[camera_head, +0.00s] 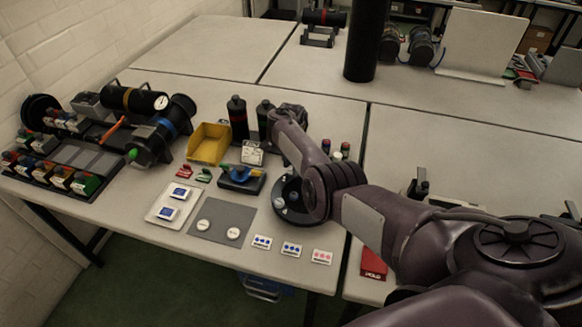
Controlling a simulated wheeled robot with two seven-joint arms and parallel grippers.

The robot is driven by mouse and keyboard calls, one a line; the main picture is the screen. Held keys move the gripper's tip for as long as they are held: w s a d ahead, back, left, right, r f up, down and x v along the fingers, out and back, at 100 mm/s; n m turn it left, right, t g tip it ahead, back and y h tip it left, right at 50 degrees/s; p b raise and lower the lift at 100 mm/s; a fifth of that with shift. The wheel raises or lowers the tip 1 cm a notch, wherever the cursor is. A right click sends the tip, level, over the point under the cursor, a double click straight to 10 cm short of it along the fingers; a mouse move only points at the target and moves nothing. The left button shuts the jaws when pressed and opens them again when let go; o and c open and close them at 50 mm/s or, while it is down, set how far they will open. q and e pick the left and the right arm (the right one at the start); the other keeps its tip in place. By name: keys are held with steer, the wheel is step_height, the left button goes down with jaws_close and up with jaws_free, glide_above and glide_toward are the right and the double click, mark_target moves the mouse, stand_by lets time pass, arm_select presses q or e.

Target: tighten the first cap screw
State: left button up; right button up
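A dark round flanged part (292,211) with small bright spots on its rim lies on the near table, probably the cylinder's end. My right forearm covers its right side. I cannot make out a single cap screw or how far it is seated. My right arm comes in from the lower right and bends up and left over the table. Its far end, with my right gripper (290,111), is near two dark bottles. The fingers are too dark and hidden to tell if they are open or shut. My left gripper is not in view.
Several marked cards lie in front. Dark cylinders (160,130) and a parts rack (70,178) fill the left side.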

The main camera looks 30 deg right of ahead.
mark_target(291, 171)
steer(key=shift+o, duration=1.3)
steer(key=shift+s, duration=0.1)
steer(key=shift+s+a, duration=0.1)
steer(key=shift+f, duration=0.1)
step_height(291, 171, up, 8)
steer(key=shift+f+p, duration=0.1)
steer(key=shift+p, duration=0.55)
